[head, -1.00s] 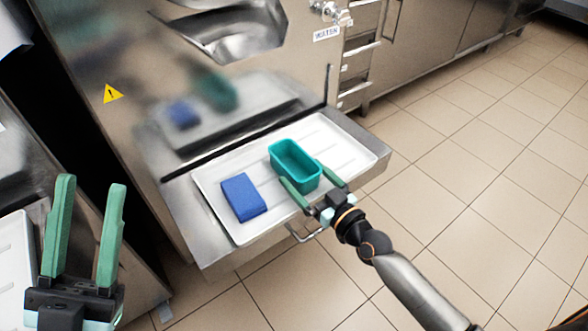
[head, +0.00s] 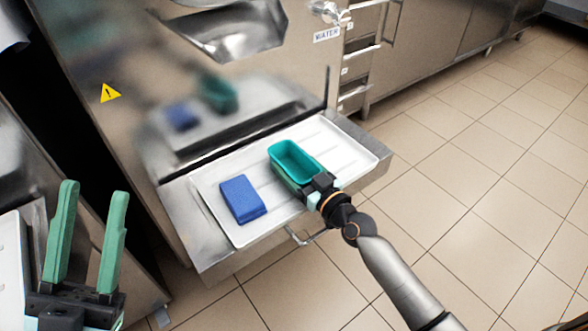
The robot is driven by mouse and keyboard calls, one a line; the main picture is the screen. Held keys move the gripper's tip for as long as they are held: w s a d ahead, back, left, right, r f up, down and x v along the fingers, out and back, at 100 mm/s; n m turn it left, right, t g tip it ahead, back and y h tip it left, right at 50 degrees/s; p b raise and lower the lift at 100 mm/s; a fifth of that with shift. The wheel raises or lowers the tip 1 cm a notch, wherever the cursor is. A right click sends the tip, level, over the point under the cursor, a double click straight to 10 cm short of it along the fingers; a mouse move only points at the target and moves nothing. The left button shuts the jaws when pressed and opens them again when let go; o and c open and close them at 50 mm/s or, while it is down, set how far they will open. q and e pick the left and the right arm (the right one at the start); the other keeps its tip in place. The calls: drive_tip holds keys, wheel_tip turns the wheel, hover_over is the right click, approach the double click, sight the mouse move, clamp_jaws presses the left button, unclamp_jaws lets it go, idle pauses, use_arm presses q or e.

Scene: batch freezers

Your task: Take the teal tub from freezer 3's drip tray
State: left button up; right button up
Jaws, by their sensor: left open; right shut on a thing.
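The teal tub (head: 292,156), open-topped and empty, stands upright on the white drip tray (head: 343,150) in front of the freezer. My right gripper (head: 301,181) is shut on the tub at its near right end, and its fingers are mostly hidden by the tub and the gripper body. My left gripper (head: 89,235) is open and empty at the lower left, with green fingers pointing up, well away from the tub.
A blue sponge-like block (head: 242,199) lies on the tray left of the tub. The steel freezer front (head: 130,130) rises behind, with a spout (head: 235,38) above and a WATER label (head: 326,35). Tiled floor (head: 470,200) to the right is clear.

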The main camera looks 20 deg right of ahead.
drive_tip(key=c, duration=0.6)
